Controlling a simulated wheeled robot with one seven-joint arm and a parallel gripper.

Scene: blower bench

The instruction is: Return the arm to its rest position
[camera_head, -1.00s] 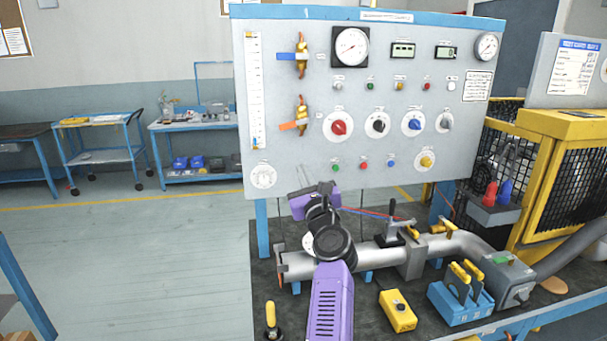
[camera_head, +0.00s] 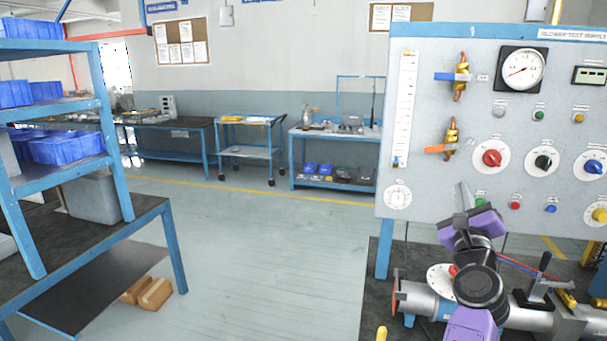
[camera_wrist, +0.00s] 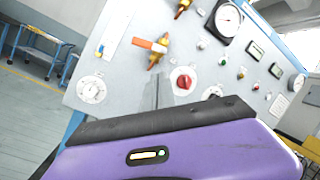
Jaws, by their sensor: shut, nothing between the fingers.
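My arm, with purple and black links, rises at the lower right of the head view in front of the grey control panel (camera_head: 440,110). My gripper (camera_head: 464,194) is at its upper end, pointing up by the panel's lower edge. It is shut and empty.
A bench under the panel carries a grey pipe (camera_head: 425,303) with a clamp (camera_head: 541,285), close to my arm. A blue shelf rack (camera_head: 118,150) with blue bins stands at the left. The floor (camera_head: 260,240) between is clear. Carts (camera_head: 250,152) stand at the back.

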